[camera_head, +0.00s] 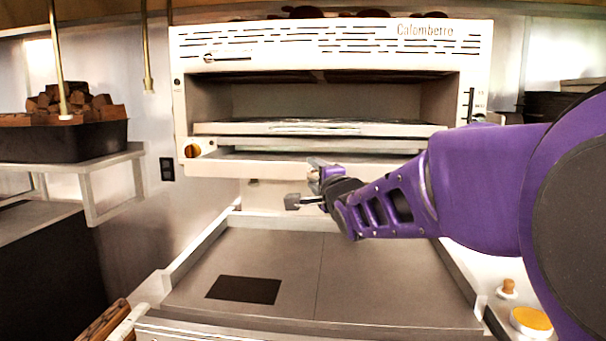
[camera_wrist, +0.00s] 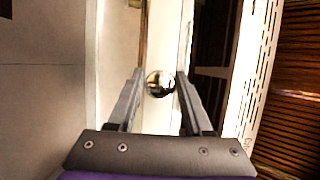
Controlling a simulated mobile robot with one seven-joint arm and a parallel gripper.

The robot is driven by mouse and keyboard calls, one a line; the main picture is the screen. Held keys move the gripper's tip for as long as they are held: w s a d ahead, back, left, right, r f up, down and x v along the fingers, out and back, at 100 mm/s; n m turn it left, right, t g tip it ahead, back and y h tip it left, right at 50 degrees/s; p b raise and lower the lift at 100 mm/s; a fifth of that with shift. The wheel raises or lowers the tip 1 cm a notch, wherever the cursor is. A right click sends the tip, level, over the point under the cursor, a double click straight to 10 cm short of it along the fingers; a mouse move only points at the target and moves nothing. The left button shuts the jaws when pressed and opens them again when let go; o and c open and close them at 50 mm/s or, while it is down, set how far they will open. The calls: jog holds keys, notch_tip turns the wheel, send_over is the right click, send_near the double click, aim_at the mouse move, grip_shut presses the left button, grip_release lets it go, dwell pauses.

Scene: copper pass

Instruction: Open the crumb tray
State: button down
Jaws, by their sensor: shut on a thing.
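The crumb tray (camera_head: 235,167) is the wide, pale, low panel at the bottom of the white oven (camera_head: 330,40) in the head view. In the wrist view its pale front (camera_wrist: 168,35) runs up the middle, with a shiny round knob (camera_wrist: 160,83) on it. My gripper (camera_head: 316,170) is at the tray's front, near its middle. In the wrist view my gripper (camera_wrist: 158,78) has one finger on each side of the knob and is shut on it. My gripper hides part of the tray front; how far out the tray stands is hard to tell.
A grey counter (camera_head: 370,270) with a raised rim and a dark rectangle lies below the oven, mostly clear. A black bin of brown blocks (camera_head: 65,140) stands on a shelf at left. A wooden knob and a yellow-topped round item (camera_head: 531,321) are at lower right.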

jog(key=shift+s, duration=0.15)
jog(key=shift+c, duration=2.3)
grip_release()
jog(key=shift+a, duration=0.1)
jog(key=shift+s, duration=0.1)
